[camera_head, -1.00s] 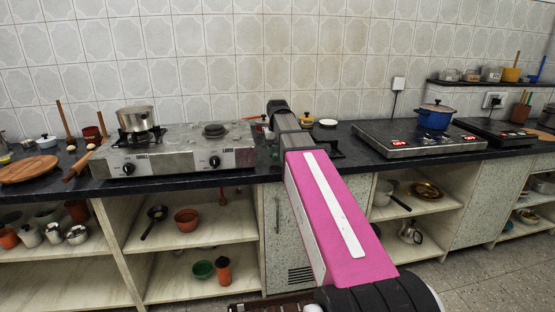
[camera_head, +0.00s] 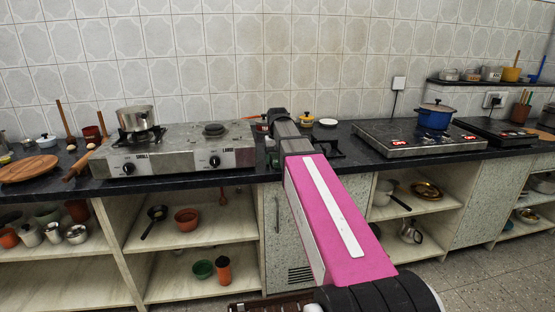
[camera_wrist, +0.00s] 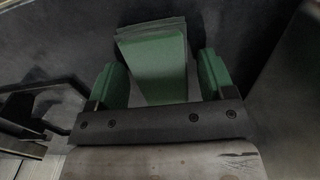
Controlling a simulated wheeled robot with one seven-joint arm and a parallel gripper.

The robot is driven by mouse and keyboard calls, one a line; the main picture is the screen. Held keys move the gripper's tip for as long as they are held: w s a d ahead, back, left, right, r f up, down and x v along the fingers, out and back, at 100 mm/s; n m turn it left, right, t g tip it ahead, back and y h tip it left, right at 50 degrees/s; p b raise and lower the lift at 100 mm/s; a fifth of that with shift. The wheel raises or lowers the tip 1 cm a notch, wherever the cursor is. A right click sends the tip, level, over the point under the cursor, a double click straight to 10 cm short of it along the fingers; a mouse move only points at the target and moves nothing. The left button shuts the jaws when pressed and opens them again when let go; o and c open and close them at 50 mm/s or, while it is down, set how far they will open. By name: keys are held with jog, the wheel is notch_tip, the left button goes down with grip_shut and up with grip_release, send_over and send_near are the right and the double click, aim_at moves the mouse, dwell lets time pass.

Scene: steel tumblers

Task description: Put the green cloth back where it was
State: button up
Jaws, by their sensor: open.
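The green cloth (camera_wrist: 152,62) looks folded into a flat, layered piece on the dark counter in the wrist view. My gripper (camera_wrist: 160,78) is open, with one green-padded finger to the left of the cloth and one to the right. Dark gaps show between the cloth and both fingers. The cloth's near end is close to the gripper's dark palm bar. In the head view my arm hides most of this spot, and a small green patch beside the wrist cannot be told as cloth or finger.
The steel two-burner stove (camera_head: 180,150) with a pot (camera_head: 135,118) stands left of my arm. A black-topped cooker (camera_head: 405,138) with a blue pot (camera_head: 434,117) is to the right. A yellow-orange small pot (camera_head: 305,120) and a white-topped dish (camera_head: 328,123) sit behind my wrist.

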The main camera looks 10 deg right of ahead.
notch_tip(320, 180, up, 12)
jog(key=shift+r, duration=0.15)
dwell(0.5)
